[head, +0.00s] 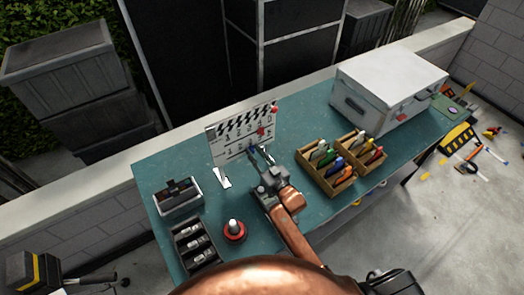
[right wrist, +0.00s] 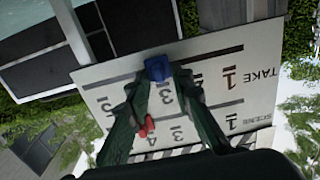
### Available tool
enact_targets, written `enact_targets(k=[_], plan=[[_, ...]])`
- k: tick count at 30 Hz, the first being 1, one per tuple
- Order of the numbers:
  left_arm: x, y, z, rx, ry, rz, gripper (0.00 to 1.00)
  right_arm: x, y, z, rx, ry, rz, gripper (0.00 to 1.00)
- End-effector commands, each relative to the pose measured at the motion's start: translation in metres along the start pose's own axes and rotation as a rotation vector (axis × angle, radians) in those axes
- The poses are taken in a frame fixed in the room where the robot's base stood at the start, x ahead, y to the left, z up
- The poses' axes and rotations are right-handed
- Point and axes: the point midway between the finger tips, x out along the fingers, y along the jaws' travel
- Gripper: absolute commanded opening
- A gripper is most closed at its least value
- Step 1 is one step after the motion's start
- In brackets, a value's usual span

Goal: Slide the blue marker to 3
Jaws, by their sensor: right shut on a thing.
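The white slate board (head: 228,147) with black stripes and printed numbers stands on the teal table. It fills the middle of the right wrist view (right wrist: 262,95), turned upside down. The blue marker (right wrist: 157,67) is on the TAKE row's slot, beside a digit that looks like 3. My right gripper (head: 258,150) reaches the board's lower part. In the right wrist view its fingertips (right wrist: 161,76) are closed on the blue marker. The red marker (right wrist: 147,127) is on the other row, by the left finger. The left gripper is not in view.
A dark box (head: 178,196), a red-based object (head: 234,231) and a black tray (head: 197,246) are at left. A white item (head: 222,178) lies before the board.

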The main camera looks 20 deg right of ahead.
Motion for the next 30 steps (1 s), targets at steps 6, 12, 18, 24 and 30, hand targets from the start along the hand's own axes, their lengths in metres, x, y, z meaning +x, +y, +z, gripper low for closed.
enact_targets(k=[6, 12, 18, 24, 30], plan=[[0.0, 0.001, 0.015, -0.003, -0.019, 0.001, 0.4, -0.001, 0.001, 0.002, 0.0, -0.004, 0.001, 0.26], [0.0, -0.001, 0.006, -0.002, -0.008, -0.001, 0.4, -0.001, 0.002, 0.001, 0.0, -0.001, 0.002, 0.26], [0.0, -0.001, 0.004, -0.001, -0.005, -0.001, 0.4, -0.018, 0.002, 0.002, -0.001, -0.002, 0.003, 0.26], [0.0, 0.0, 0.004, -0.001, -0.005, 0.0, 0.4, -0.059, 0.002, 0.002, -0.001, -0.004, 0.003, 0.26], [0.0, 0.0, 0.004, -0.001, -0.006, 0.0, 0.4, -0.097, 0.002, 0.002, -0.001, -0.004, 0.003, 0.26]])
